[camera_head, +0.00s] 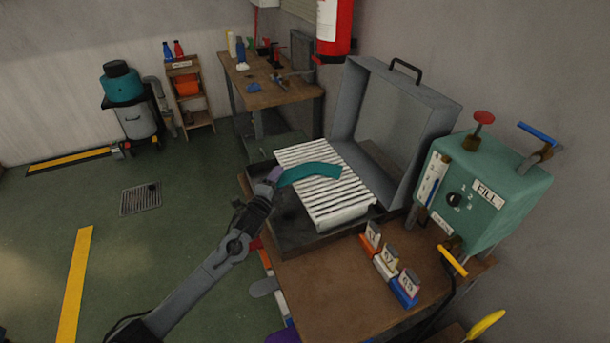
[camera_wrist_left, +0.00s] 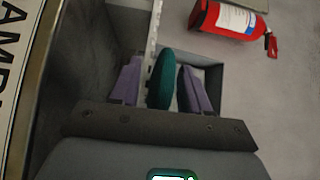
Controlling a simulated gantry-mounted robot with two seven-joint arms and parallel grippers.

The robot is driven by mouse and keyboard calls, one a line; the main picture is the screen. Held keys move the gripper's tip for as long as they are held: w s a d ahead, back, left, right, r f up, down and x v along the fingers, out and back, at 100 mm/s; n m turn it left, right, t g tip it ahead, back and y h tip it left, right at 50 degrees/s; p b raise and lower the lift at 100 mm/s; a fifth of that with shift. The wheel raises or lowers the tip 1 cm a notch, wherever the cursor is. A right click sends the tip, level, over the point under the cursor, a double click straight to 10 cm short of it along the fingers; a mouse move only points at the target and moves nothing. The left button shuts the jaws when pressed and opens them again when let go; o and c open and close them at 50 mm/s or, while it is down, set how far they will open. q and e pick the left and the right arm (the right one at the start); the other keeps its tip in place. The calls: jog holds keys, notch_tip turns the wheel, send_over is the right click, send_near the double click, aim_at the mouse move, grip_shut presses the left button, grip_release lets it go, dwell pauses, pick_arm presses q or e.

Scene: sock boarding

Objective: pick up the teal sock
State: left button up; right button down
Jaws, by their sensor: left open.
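The teal sock (camera_head: 315,171) lies flat and slightly curved across the white slatted rack (camera_head: 342,210) in the head view. My left gripper (camera_head: 277,176) is at the sock's left end, its arm reaching in from the lower left. In the left wrist view, the two purple fingers of my left gripper (camera_wrist_left: 162,88) stand apart. The teal sock (camera_wrist_left: 161,80) shows edge-on between them, with a visible gap to the left finger and little gap to the right one. Contact cannot be told. My right gripper is not in view.
A grey open lid (camera_head: 345,100) stands behind the rack. A green machine (camera_head: 485,190) with knobs and levers is at the right. Several numbered cards (camera_head: 388,262) stand on the wooden table (camera_head: 335,300) in front. A fire extinguisher (camera_head: 333,28) hangs at the top.

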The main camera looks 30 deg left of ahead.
pick_arm(q)
jog(key=shift+w, duration=0.3)
jog(key=shift+s, duration=0.1)
grip_shut()
